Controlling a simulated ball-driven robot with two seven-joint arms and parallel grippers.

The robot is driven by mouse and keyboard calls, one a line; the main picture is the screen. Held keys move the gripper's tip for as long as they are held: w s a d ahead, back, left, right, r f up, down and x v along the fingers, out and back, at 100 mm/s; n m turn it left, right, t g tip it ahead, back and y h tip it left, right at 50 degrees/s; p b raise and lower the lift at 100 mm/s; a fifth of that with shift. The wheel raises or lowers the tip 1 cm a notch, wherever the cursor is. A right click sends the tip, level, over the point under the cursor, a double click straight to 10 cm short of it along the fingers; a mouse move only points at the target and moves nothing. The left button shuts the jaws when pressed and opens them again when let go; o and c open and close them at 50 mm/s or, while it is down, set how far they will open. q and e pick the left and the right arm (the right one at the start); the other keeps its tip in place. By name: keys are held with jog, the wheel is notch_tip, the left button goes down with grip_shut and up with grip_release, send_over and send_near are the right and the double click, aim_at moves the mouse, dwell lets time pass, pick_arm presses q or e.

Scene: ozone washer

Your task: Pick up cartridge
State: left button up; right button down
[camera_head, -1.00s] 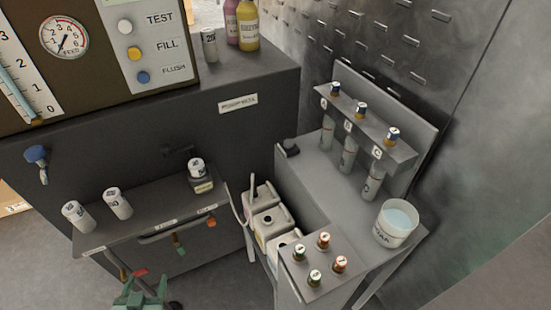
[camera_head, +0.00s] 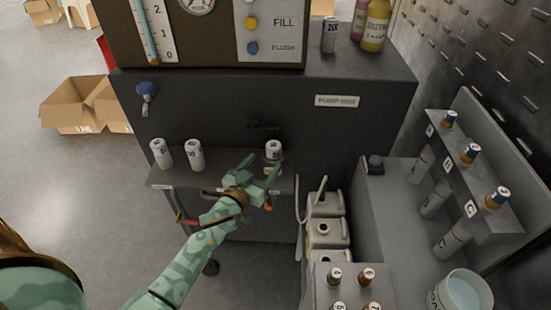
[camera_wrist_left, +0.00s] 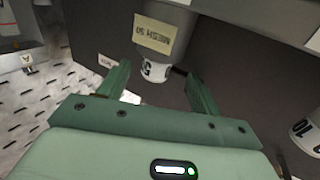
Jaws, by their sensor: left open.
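Several white cartridges with dark printed marks are in the head view. One cartridge (camera_head: 273,149) stands upright at the right end of the low shelf. Two more, a left one (camera_head: 160,153) and a middle one (camera_head: 194,155), stand on the shelf's left part. Another cartridge (camera_head: 329,36) stands on top of the dark cabinet. My left gripper (camera_head: 263,165) is open just in front of the right-end cartridge and hides its lower part. My right gripper is not in view.
The shelf (camera_head: 225,181) projects from the dark cabinet (camera_head: 215,110). White canisters (camera_head: 325,232) stand to its right, near a grey bench with tubes (camera_head: 433,200) and a bucket (camera_head: 460,293). Open floor lies at left, with cardboard boxes (camera_head: 75,108).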

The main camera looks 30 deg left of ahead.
aim_at(270, 157)
pick_arm(q)
jog(key=w+b, duration=0.1)
jog(key=w, duration=0.4)
jog(key=shift+w+d+f+b, duration=0.1)
jog(key=shift+w+d+b, duration=0.05)
jog(key=shift+b, duration=0.2)
jog(key=shift+w, duration=0.45)
jog(key=shift+s+r, duration=0.1)
jog(key=shift+r, duration=0.1)
jog(key=c, duration=1.1)
